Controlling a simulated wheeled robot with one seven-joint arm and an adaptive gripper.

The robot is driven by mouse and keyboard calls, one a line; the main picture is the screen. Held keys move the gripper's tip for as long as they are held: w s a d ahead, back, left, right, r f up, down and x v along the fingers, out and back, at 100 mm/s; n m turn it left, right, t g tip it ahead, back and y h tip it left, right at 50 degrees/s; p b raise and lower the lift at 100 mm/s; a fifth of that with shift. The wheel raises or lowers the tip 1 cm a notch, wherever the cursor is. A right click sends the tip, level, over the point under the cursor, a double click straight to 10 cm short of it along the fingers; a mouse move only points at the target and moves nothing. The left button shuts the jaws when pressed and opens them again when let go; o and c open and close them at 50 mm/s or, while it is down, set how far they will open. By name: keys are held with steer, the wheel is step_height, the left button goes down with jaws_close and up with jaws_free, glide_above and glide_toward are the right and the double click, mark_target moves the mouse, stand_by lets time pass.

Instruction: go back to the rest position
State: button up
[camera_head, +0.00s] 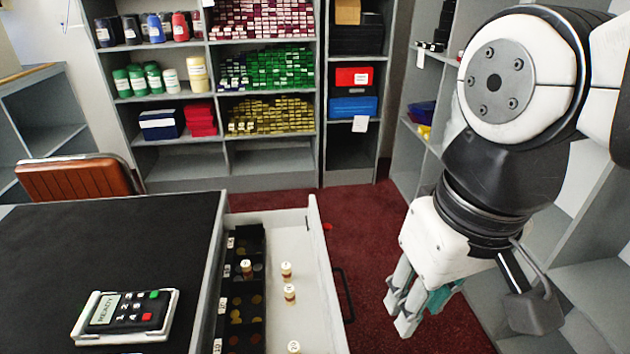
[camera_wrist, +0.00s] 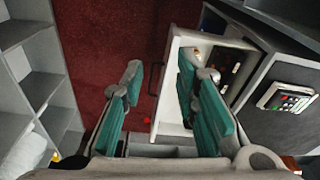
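My gripper (camera_head: 398,314) hangs at the right of the head view, pointing down over the dark red carpet. It is to the right of the pulled-out drawer and apart from it. In the wrist view, the two teal-padded fingers of my gripper (camera_wrist: 158,70) stand well apart, with carpet and part of the drawer showing between and behind them. Nothing is held between them. The open drawer (camera_head: 325,290) holds a black divided tray (camera_head: 248,240) with coins. Small cork-coloured rolls (camera_head: 287,270) stand in it, some on the bare drawer floor.
A dark counter (camera_head: 120,230) at left bears a keypad terminal (camera_head: 125,313). A brown chair (camera_head: 78,178) stands behind it. Grey shelves (camera_head: 208,100) with coloured stock line the back. More shelving (camera_head: 560,220) stands close to my arm at right. Open carpet (camera_head: 370,220) lies between.

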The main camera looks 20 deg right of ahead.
steer(key=shift+s+d+f, duration=0.1)
steer(key=shift+s+f, duration=0.15)
steer(key=shift+s, duration=0.45)
